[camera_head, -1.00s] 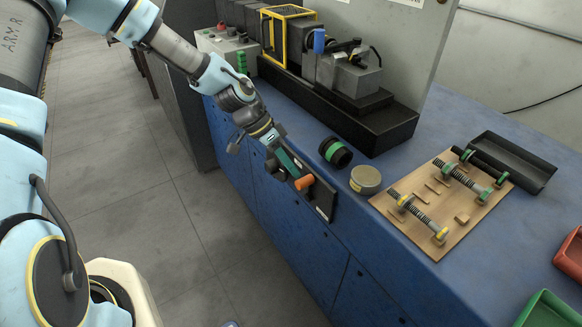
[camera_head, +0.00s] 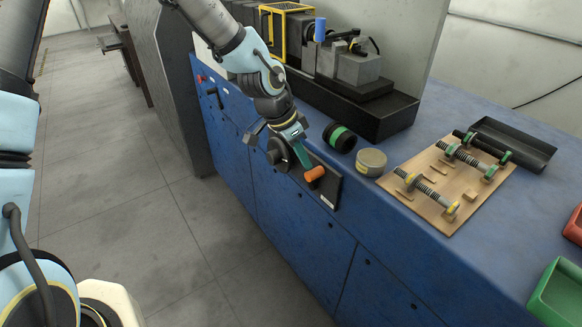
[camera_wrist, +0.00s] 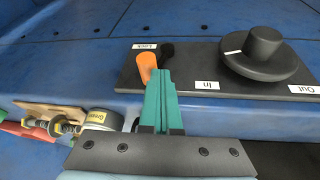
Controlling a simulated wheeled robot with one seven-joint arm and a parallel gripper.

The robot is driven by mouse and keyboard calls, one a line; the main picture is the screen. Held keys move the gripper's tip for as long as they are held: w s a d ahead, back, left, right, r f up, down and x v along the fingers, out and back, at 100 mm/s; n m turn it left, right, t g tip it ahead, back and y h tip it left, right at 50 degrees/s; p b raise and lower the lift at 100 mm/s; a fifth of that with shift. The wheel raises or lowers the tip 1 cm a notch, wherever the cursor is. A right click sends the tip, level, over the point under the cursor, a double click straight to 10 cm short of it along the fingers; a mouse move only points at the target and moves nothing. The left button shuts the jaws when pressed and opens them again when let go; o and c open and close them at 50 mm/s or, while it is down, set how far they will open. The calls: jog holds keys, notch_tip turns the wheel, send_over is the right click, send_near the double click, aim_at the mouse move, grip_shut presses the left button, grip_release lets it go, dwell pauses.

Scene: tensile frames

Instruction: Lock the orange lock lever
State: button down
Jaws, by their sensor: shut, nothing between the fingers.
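The orange lock lever (camera_head: 314,174) sticks out from a dark panel (camera_head: 327,188) on the front of the blue bench. It also shows in the wrist view (camera_wrist: 147,65), beside the "Lock" label (camera_wrist: 144,46). My gripper (camera_head: 306,163) is shut and empty. Its green fingertips (camera_wrist: 160,76) are right beside the lever, on its right side in the wrist view. I cannot tell whether they touch it. The lever's base is partly hidden. A round black knob (camera_wrist: 262,58) with a white mark sits on the same panel, between "In" and "Out" labels.
On the bench stand a green-banded black ring (camera_head: 339,137), a round tin (camera_head: 371,162), a wooden board (camera_head: 422,206) with threaded parts, a black tray (camera_head: 513,143) and a machine (camera_head: 365,108). The floor (camera_head: 150,220) left of the bench is clear.

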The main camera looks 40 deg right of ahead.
jog(key=shift+s+f+m+t+b, duration=0.15)
jog(key=shift+s+t+b, duration=0.3)
jog(key=shift+b, duration=0.8)
jog(key=shift+s+f+m+t+b, duration=0.1)
jog(key=shift+s+f+t+b, duration=0.25)
jog(key=shift+b, duration=0.95)
jog(key=shift+s+f+m+t+b, duration=0.15)
jog(key=shift+s+t+b, duration=0.35)
jog(key=shift+b, duration=0.75)
jog(key=s+f+m+t+h+b, duration=0.1)
jog(key=s+f+t+b, duration=0.3)
jog(key=b, duration=2.6)
jog(key=s+t, duration=0.2)
jog(key=t, duration=0.2)
jog(key=shift+s+a, duration=0.25)
jog(key=shift+s+f+b, duration=0.25)
jog(key=shift+f+b, duration=0.05)
jog(key=shift+b, duration=0.35)
